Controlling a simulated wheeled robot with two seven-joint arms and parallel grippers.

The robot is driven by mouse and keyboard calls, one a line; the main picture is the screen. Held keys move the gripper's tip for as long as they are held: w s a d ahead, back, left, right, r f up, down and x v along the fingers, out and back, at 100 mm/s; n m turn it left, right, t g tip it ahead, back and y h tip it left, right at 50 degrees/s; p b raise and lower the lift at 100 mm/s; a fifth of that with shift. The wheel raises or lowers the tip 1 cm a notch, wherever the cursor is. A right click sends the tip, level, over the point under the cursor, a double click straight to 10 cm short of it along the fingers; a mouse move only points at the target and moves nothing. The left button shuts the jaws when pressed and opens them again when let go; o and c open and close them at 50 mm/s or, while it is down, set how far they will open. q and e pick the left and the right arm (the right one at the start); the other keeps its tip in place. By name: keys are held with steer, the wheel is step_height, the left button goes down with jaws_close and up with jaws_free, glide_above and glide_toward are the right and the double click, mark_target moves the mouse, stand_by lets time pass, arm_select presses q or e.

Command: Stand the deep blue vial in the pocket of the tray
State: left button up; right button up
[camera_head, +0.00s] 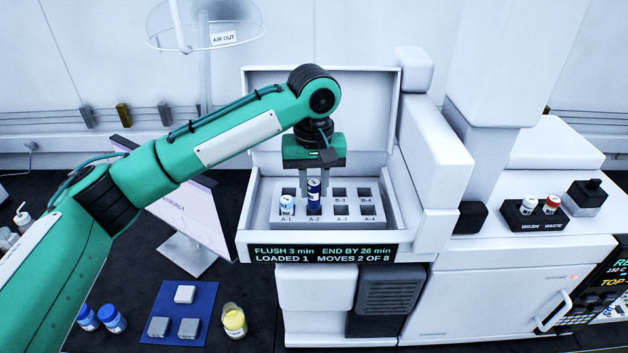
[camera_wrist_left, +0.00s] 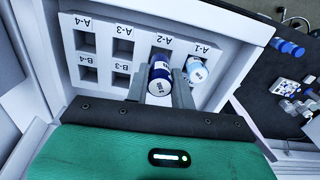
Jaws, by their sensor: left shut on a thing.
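The deep blue vial (camera_head: 314,195), with a white band, is upright between the fingers of my left gripper (camera_head: 314,182), which is shut on it. It also shows in the left wrist view (camera_wrist_left: 160,76), between the grey fingers of the gripper (camera_wrist_left: 160,88). The grey tray (camera_head: 360,212) has two rows of square pockets, labelled A and B. The vial's lower end is at the A-2 pocket; I cannot tell whether it is inside or just above. My right gripper is not in view.
A white-and-light-blue vial (camera_head: 287,205) stands in pocket A-1. The tray sits in an open white box with its lid (camera_head: 360,90) raised behind. A monitor (camera_head: 190,225) is at left; a block with two vials (camera_head: 535,215) is at right.

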mark_target(314, 208)
arm_select(q)
steer(key=shift+f, duration=0.2)
stand_by(0.4)
steer(key=shift+f, duration=1.1)
steer(key=shift+f, duration=0.15)
steer(key=shift+f, duration=0.5)
steer(key=o, duration=1.5)
steer(key=shift+c, duration=0.2)
steer(key=shift+r, duration=0.15)
